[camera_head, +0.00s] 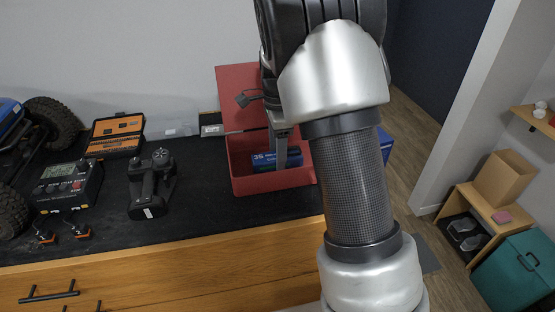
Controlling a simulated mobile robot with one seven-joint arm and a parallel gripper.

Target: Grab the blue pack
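A blue pack (264,160) with "3S" printed on it lies inside an open red box (246,185) on the dark bench top. My gripper (281,160) reaches down into the box from above, with a finger beside or in front of the pack. Part of the gripper is hidden behind my own arm, and I cannot tell whether the fingers touch the pack. The red lid (236,90) stands raised behind the box.
A charger (68,185), a radio controller (152,185), an orange tool case (116,134) and part of the crawler (48,120) occupy the left of the bench. Another blue object (387,146) shows behind my arm. Bare bench lies in front of the box.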

